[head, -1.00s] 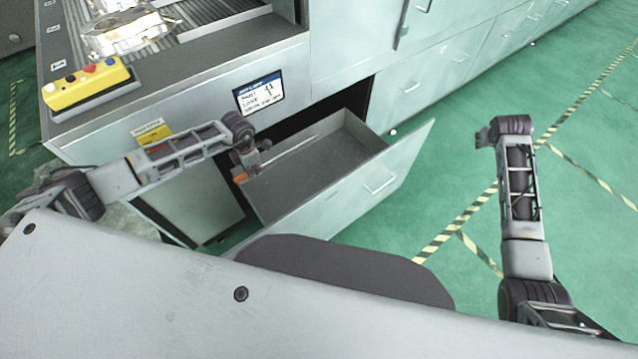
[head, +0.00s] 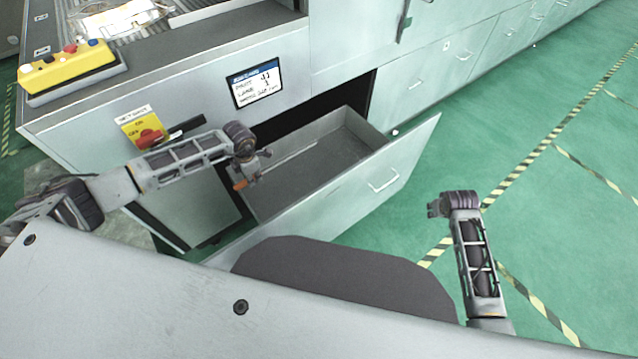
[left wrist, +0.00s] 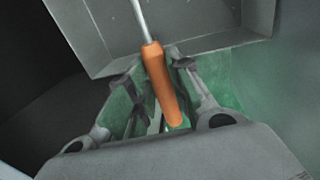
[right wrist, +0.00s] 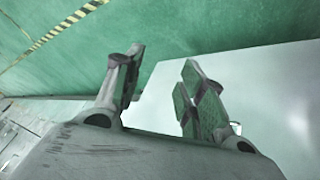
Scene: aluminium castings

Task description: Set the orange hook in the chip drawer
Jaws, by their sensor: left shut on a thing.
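The orange hook has an orange handle (head: 240,185) and a thin metal rod (head: 290,160) that reaches right, over the drawer. My left gripper (head: 247,174) is shut on the handle, which also shows between the fingers in the left wrist view (left wrist: 165,88). The rod's far end is cut off there. The chip drawer (head: 335,207) is pulled out of the grey cabinet and looks empty. The handle is at the drawer's left end, with green floor behind it in the left wrist view. My right gripper (head: 437,207) is open and empty, right of the drawer; its fingers show apart in the right wrist view (right wrist: 160,82).
The cabinet front carries a label screen (head: 256,88) and a yellow plate with a red button (head: 148,137), close to my left forearm. A yellow button box (head: 68,70) sits on top. Green floor (head: 520,200) with striped lines is free at the right.

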